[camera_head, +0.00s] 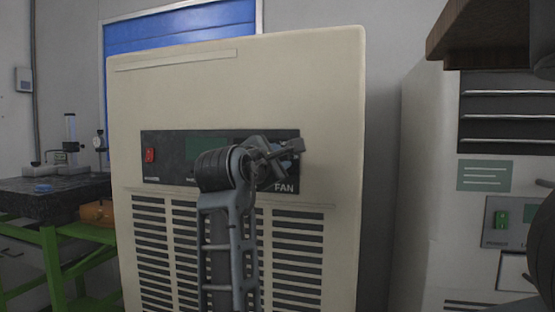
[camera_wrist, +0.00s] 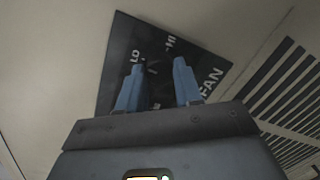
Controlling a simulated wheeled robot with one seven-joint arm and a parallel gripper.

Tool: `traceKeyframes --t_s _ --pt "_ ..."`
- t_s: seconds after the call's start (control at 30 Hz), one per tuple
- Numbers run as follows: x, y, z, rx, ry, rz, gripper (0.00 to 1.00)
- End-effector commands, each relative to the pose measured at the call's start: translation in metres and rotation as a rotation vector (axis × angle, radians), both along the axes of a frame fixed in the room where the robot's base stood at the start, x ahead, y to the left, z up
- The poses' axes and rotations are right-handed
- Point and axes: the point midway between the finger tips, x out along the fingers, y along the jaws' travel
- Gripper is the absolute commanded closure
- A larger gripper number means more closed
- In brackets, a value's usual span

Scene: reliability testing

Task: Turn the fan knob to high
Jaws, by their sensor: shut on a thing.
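The fan knob (camera_wrist: 152,71) is a small dark shape on the black control panel, hard to make out in the wrist view. Labels LO and HI show around it, with FAN to the right. My gripper (camera_wrist: 158,66) has its two blue fingers on either side of the knob, shut on it. The knob's exact pointing direction is too dark to tell. In the head view my gripper (camera_head: 280,153) is at the right end of the panel (camera_head: 173,157), above the FAN label, and the arm hides the knob.
The panel sits on a large beige cabinet (camera_head: 235,88) with vent slots below. A red switch (camera_head: 149,155) is at the panel's left. A green-framed bench (camera_head: 45,200) stands at left. Another pale cabinet (camera_head: 430,180) and a brown overhanging shelf (camera_head: 485,35) are at right.

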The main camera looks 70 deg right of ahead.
Motion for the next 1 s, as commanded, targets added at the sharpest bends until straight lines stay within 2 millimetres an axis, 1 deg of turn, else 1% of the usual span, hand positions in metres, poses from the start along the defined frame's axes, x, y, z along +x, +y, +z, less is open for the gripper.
traceKeyframes --t_s 0.03,0.17,0.37,0.57,0.77,1.0 --pt "-0.0001 0.0 -0.0004 0.001 0.0 -0.001 0.83" --pt "-0.0002 0.0 -0.0005 0.001 0.0 -0.001 0.96" --pt "-0.0002 0.0 -0.0001 0.003 -0.011 -0.001 0.96" --pt "-0.0003 0.0001 0.001 0.008 -0.076 -0.001 0.96" --pt "-0.0005 0.0001 0.0023 0.02 -0.215 -0.001 0.96" --pt "-0.0006 0.0001 0.0018 0.038 -0.438 -0.001 0.96"
